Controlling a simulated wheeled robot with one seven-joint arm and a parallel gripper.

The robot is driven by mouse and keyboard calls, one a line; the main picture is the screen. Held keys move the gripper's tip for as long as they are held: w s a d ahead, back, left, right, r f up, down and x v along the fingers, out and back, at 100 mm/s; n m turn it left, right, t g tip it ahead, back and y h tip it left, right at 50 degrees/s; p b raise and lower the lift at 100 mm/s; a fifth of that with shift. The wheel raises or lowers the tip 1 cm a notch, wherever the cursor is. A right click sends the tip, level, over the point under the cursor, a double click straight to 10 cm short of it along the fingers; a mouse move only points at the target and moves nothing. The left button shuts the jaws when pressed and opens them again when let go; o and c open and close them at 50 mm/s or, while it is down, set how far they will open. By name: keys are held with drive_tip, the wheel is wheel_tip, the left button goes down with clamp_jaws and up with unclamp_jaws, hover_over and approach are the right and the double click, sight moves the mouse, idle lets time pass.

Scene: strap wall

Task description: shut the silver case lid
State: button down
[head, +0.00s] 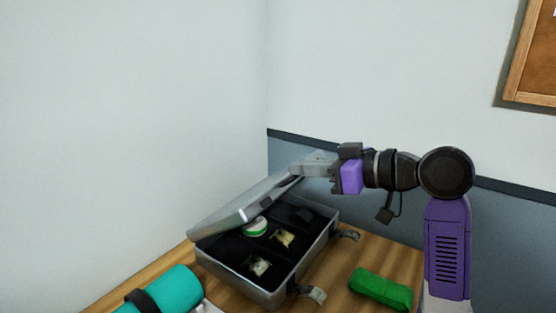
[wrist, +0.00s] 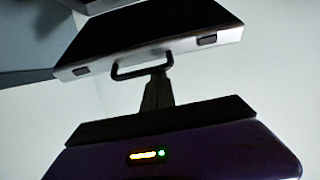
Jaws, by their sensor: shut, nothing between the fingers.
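The silver case (head: 237,284) stands on the wooden table with its lid (head: 238,210) part-way open, slanting over the black inside. The lid also shows in the wrist view (wrist: 200,47), with a dark face, a silver rim, two latch plates and a black handle (wrist: 128,73). My gripper (head: 303,167) is shut and empty, at the raised edge of the lid at the upper right of the case. In the wrist view its fingers (wrist: 158,80) point at the rim beside the handle. I cannot tell whether they touch it.
Inside the case lie a green-and-white roll (head: 255,227) and small packets (head: 260,267). Open latches (head: 314,293) stick out at the case's right side. A green bundle (head: 381,289) lies to the right, and a teal roll with a dark strap (head: 178,288) to the left. Walls stand close behind.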

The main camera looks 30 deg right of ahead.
drive_tip(key=s+d+f+b, duration=0.1)
drive_tip(key=s+f+b, duration=0.2)
drive_tip(key=f+b, duration=0.2)
drive_tip(key=s+d+f+t+b, duration=0.1)
drive_tip(key=s+f+b, duration=0.3)
drive_tip(key=f, duration=0.5)
drive_tip(key=shift+d+f+y+b, duration=0.3)
drive_tip(key=shift+d+f+b, duration=0.1)
drive_tip(key=shift+d+b, duration=0.1)
drive_tip(key=shift+s, duration=0.1)
drive_tip(key=p+v, duration=0.1)
drive_tip(key=v, duration=0.7)
drive_tip(key=shift+f, duration=0.1)
